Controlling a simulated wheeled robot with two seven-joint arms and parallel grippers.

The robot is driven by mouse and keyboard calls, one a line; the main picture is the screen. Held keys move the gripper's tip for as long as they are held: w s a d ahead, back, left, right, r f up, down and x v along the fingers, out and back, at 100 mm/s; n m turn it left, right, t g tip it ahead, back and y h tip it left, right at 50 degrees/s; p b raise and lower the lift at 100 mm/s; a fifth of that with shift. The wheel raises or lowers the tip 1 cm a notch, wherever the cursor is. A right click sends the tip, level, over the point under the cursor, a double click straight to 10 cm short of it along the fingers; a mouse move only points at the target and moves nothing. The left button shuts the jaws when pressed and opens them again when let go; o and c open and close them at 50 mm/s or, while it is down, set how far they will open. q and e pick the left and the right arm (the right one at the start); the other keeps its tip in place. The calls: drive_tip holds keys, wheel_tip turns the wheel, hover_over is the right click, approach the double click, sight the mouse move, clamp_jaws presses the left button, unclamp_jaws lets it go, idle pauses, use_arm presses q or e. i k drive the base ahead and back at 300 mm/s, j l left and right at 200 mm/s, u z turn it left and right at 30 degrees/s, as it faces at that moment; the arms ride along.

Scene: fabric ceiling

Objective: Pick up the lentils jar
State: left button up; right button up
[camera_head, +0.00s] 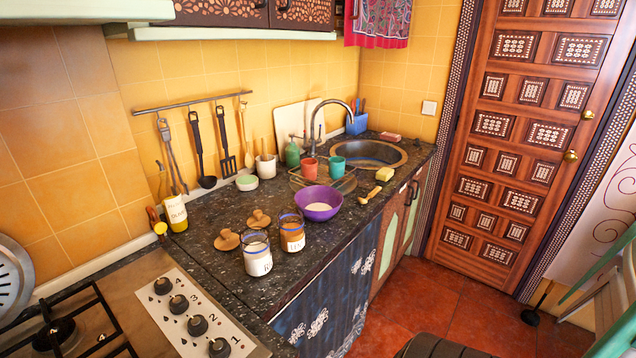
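Two open glass jars stand side by side near the front edge of the dark speckled counter (215,273). The right one holds orange-brown contents and has a white label too small to read surely; it looks like the lentils jar (292,234). The left one is a jar of white contents (257,254), also labelled, close beside it. Two round wooden lids with knobs, one on the left (227,240) and one further back (259,219), lie on the counter behind the jars. Neither of my grippers is in view.
A purple bowl (318,204) stands just behind and right of the orange jar. A stove with knobs (188,312) lies at the left front. A sink (369,152), cups and a dish rack are further back. Red-tiled floor (405,305) is open before the counter; a green chair (612,300) stands right.

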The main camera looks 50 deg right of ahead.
sight(292, 220)
drive_tip(key=k+l+z, duration=0.15)
drive_tip(key=z, duration=0.2)
drive_tip(key=k+l+z, duration=0.15)
drive_tip(key=z, duration=0.15)
drive_tip(key=k+l+z, duration=0.1)
drive_tip(key=l+z, duration=0.25)
